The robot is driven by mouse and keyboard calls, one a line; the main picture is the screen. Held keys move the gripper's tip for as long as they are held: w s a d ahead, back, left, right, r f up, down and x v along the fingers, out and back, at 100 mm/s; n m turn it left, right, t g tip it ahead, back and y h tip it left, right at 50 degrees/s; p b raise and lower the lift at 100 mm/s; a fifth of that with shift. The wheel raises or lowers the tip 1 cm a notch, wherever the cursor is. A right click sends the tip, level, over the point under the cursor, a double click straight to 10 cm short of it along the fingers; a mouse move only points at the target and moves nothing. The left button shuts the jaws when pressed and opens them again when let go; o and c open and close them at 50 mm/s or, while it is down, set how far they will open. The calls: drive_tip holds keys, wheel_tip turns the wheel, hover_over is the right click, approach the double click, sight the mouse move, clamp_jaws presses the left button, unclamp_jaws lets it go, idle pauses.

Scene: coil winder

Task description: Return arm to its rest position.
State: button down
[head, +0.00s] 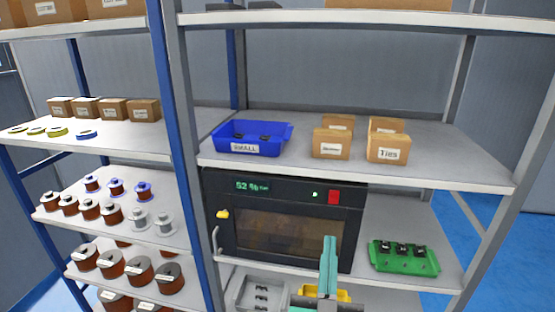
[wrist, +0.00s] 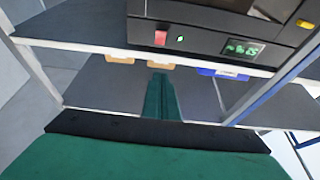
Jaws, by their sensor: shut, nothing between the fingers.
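My gripper (head: 329,242) shows in the head view as teal fingers pointing up, held together with nothing between them. They stand in front of the lower right part of the black oven-like machine (head: 285,222), and I cannot tell how far off. In the wrist view my gripper (wrist: 159,78) is also shut and empty. That view looks upside down, with the machine at its top edge. The rest of my arm is mostly cut off at the bottom of the head view.
A shelf above the machine carries a blue bin (head: 252,139) and several cardboard boxes (head: 387,148). A green tray (head: 404,258) sits right of the machine. A grey bin (head: 262,294) and a yellow bin (head: 340,294) are below. Wire spools (head: 140,269) fill the left rack.

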drive_tip(key=s+a+f+g+y, duration=0.1)
drive_tip(key=s+a+f, duration=0.25)
drive_tip(key=f, duration=0.45)
drive_tip(key=s+a+f+n+g+y, duration=0.1)
drive_tip(key=s+a+f, duration=0.2)
drive_tip(key=s+f, duration=0.3)
drive_tip(key=s+a+f+g+y, duration=0.1)
drive_tip(key=s+a+f, duration=0.2)
drive_tip(key=f, duration=0.6)
drive_tip(key=s+a+f+g+y, duration=0.1)
drive_tip(key=s+f, duration=0.2)
drive_tip(key=s, duration=0.3)
drive_tip(key=s+a+f+n+g+y, duration=0.1)
drive_tip(key=s+a+f, duration=0.1)
drive_tip(key=s, duration=0.5)
drive_tip(key=s+a+f+n+g+y, duration=0.1)
drive_tip(key=s+a+f, duration=0.1)
drive_tip(key=s+f, duration=0.2)
drive_tip(key=v, duration=0.3)
drive_tip(key=shift+s+f, duration=0.2)
drive_tip(key=shift+f, duration=0.05)
